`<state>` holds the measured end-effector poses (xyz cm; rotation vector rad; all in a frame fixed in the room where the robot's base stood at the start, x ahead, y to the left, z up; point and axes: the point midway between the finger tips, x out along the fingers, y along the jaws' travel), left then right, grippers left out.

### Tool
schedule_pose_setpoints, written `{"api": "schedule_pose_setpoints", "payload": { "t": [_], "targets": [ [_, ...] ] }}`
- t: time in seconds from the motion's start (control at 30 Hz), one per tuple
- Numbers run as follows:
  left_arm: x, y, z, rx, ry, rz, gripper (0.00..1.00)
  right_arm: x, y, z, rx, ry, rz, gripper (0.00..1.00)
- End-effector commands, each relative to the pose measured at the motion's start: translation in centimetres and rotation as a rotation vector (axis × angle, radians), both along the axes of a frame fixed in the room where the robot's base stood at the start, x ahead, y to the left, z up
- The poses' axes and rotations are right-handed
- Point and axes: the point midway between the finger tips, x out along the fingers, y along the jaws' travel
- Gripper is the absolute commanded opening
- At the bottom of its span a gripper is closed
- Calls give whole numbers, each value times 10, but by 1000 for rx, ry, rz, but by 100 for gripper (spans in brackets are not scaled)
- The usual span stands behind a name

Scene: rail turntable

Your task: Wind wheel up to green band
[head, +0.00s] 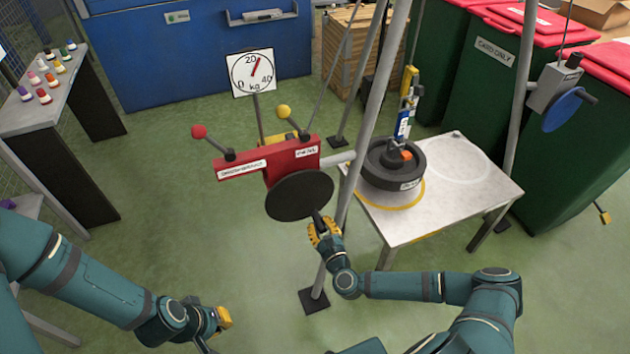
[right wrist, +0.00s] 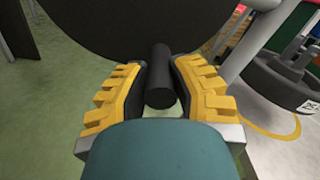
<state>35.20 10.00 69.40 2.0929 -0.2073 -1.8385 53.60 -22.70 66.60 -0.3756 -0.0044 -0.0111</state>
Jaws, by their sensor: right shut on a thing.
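The black disc-shaped wheel (head: 296,196) is on the front of a red winch box (head: 245,163). My right gripper (head: 322,229) is shut on its dark handle at the wheel's lower right. The right wrist view shows this handle (right wrist: 159,78) between the yellow finger pads. A white dial (head: 240,83) marked 0, 20, 40 kg stands behind; its red needle points a little past 20. I make out no green band on it. A black weight (head: 378,172) is on the pale table under a blue, white and yellow hanging piece (head: 403,121). My left gripper (head: 221,319) is away from the winch; its opening is unclear.
Two levers with a red knob (head: 199,131) and a yellow knob (head: 283,111) rise from the box. Grey poles (head: 372,95) stand close to my right gripper. The pale table (head: 478,198) is right of it. A blue wheel (head: 563,109) is at the far right.

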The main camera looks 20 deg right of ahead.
Motion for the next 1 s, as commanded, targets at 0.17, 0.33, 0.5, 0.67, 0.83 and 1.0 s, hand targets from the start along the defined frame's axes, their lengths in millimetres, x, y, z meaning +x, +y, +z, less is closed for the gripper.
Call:
{"api": "schedule_pose_setpoints", "payload": {
  "t": [0.17, 0.33, 0.5, 0.67, 0.83, 1.0],
  "targets": [
    [0, 0, 1, 0, 0, 0, 0, -2, 20, -6, 137, 9, 20, 0],
    [0, 0, 1, 0, 0, 0, 0, -2, 26, -8, 202, 9, 22, 0],
    [0, 0, 1, 0, 0, 0, 0, -2, 27, -8, 207, 9, 24, 0],
    [0, 0, 1, 0, 0, 0, 0, -2, 28, -8, 212, 9, 25, 0],
    [0, 0, 1, 0, 0, 0, 0, -2, 37, -8, 302, 9, 25, 0],
    [0, 0, 1, 0, 0, 0, 0, -2, 48, -7, 427, 9, 28, 0]
  ]
}}
